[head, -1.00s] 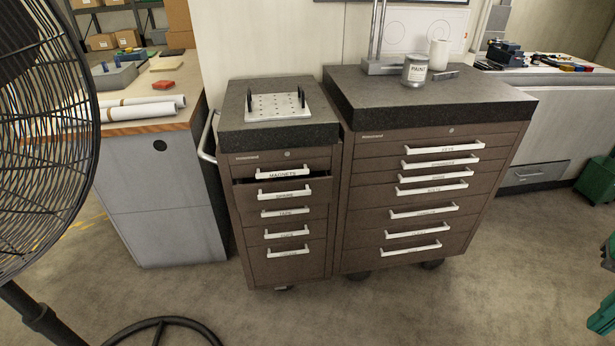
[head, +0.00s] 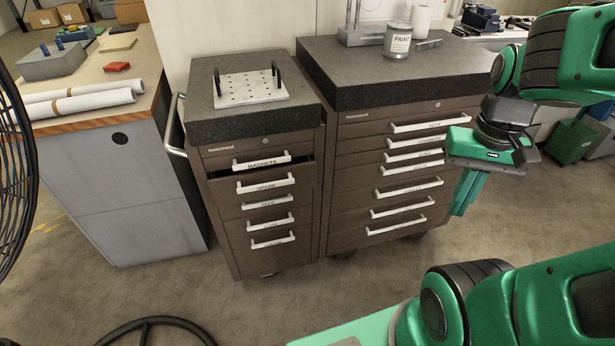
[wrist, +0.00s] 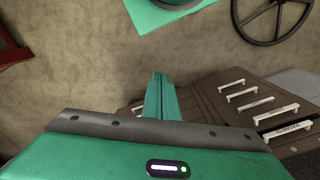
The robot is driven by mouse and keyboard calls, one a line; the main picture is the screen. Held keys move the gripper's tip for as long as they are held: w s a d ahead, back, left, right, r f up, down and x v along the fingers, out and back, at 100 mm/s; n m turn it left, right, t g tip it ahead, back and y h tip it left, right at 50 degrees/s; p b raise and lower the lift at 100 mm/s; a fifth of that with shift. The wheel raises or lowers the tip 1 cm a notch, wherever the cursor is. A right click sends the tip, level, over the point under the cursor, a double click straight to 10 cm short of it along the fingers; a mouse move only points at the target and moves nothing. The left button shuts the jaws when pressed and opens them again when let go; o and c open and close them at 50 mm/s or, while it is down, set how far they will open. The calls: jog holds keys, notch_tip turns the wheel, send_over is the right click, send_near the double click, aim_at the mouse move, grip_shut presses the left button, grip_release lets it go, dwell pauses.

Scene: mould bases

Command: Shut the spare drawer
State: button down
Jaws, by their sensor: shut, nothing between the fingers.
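The spare drawer (head: 266,187) is the second drawer down in the narrow brown cabinet, under the magnets drawer (head: 262,163). It stands slightly open, with a dark gap showing above its front. Its white handle runs across the front. In the wrist view the spare drawer's handle (wrist: 276,115) appears at the right, beside the magnets handle. My gripper (head: 463,200) is in front of the wide cabinet, well to the right of the spare drawer and apart from it. Its fingers (wrist: 160,85) are shut and empty, pointing down.
The wide cabinet (head: 350,142) stands right of the narrow one, with a paint can (head: 397,40) on top. A perforated plate (head: 250,88) lies on the narrow cabinet. Floor before the drawers is clear.

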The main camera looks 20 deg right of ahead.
aim_at(306, 167)
jog(key=w+a+f+n+t+y, duration=0.1)
jog(key=w+a+f+n+t, duration=0.1)
jog(key=w+a+f+n, duration=0.4)
jog(key=w+a+f+n+t+y, duration=0.2)
jog(key=w+a+f+n, duration=0.4)
jog(key=w, duration=1)
jog(key=w+a+f+n+t+y, duration=0.1)
jog(key=w+a+f+n+t, duration=0.1)
jog(key=w+a+f+n, duration=0.4)
jog(key=shift+w+a+f+n, duration=0.1)
jog(key=shift+w+f+n, duration=0.15)
jog(key=shift+w+n, duration=0.65)
jog(key=shift+w+a+f+n, duration=0.1)
jog(key=shift+w+f+n, duration=0.2)
jog(key=shift+w+n, duration=0.55)
jog(key=shift+w+a+f+n, duration=0.1)
jog(key=shift+w+f+n, duration=0.15)
jog(key=shift+w+n, duration=0.65)
jog(key=shift+w+m, duration=0.25)
jog(key=shift+w, duration=0.45)
jog(key=w, duration=0.4)
jog(key=shift+w+d, duration=0.1)
jog(key=shift+d, duration=0.05)
jog(key=shift+w+r, duration=0.15)
jog(key=shift+w, duration=0.15)
